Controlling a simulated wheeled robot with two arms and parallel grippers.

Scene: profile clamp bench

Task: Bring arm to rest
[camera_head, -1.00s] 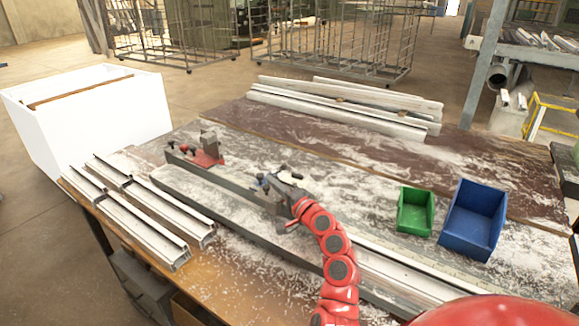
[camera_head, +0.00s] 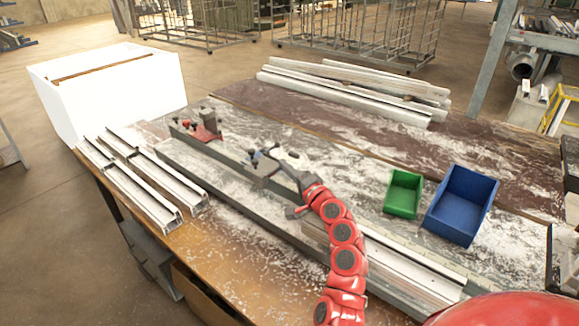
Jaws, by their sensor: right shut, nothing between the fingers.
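My right arm is red and reaches up from the bottom centre of the head view. Its dark right gripper (camera_head: 283,163) is shut and empty, above the bench close to the right of a small grey clamp block (camera_head: 262,168) on the long rail. I cannot tell whether they touch. A second clamp with a red base (camera_head: 205,132) sits at the rail's far left end. A light profile (camera_head: 410,268) lies along the rail at lower right, partly hidden by my arm. My left gripper is not in view.
Several white profiles (camera_head: 150,195) lie at the bench's left edge, and more long bars (camera_head: 345,95) at the back. A green bin (camera_head: 403,193) and a blue bin (camera_head: 461,205) stand to the right. A white box (camera_head: 105,100) stands beyond the left edge.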

